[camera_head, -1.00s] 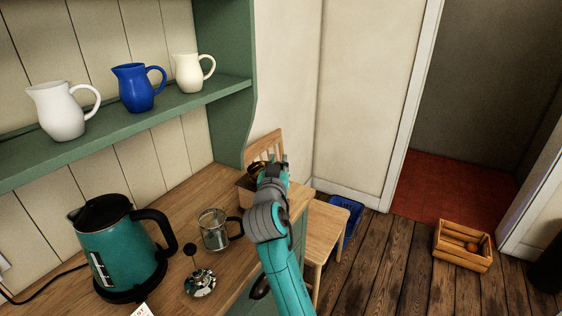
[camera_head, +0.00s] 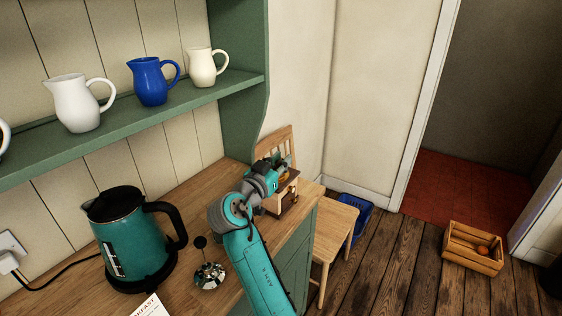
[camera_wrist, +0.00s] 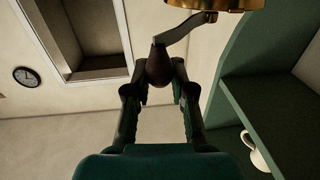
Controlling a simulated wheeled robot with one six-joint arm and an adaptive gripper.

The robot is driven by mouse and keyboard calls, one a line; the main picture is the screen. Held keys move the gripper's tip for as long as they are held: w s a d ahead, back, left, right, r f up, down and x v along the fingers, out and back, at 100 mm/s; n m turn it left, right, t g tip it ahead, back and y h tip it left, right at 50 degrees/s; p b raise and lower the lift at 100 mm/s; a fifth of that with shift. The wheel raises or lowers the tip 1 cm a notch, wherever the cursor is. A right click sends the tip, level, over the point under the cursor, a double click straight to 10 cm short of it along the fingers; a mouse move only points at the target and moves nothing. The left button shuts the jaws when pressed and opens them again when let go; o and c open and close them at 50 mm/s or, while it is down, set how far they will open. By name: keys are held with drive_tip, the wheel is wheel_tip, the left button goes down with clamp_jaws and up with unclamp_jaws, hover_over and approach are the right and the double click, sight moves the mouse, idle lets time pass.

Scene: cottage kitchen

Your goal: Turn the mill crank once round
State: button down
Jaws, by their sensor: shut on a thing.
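The mill is a small wooden box (camera_head: 289,196) on the far end of the counter, partly hidden behind my gripper. In the wrist view its brass top (camera_wrist: 232,4) shows at the upper edge, with a metal crank arm (camera_wrist: 190,28) slanting down from it to a dark brown knob (camera_wrist: 159,68). My gripper (camera_wrist: 160,75) is shut on the knob, with one finger at each side. In the head view my gripper (camera_head: 277,172) is at the top of the mill, and the crank is hard to make out.
A teal kettle (camera_head: 128,240) and a press lid with plunger (camera_head: 209,275) stand on the counter (camera_head: 180,200), left of my arm. A green shelf (camera_head: 150,115) with several jugs hangs above. A wooden chair (camera_head: 334,235) stands beyond the counter's right end.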

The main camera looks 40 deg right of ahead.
drive_tip(key=shift+f, duration=0.1)
drive_tip(key=c, duration=1)
unclamp_jaws()
drive_tip(key=shift+o, duration=0.2)
drive_tip(key=shift+a, duration=0.1)
drive_tip(key=v, duration=1.1)
drive_tip(key=shift+s+a, duration=0.25)
drive_tip(key=shift+a, duration=0.05)
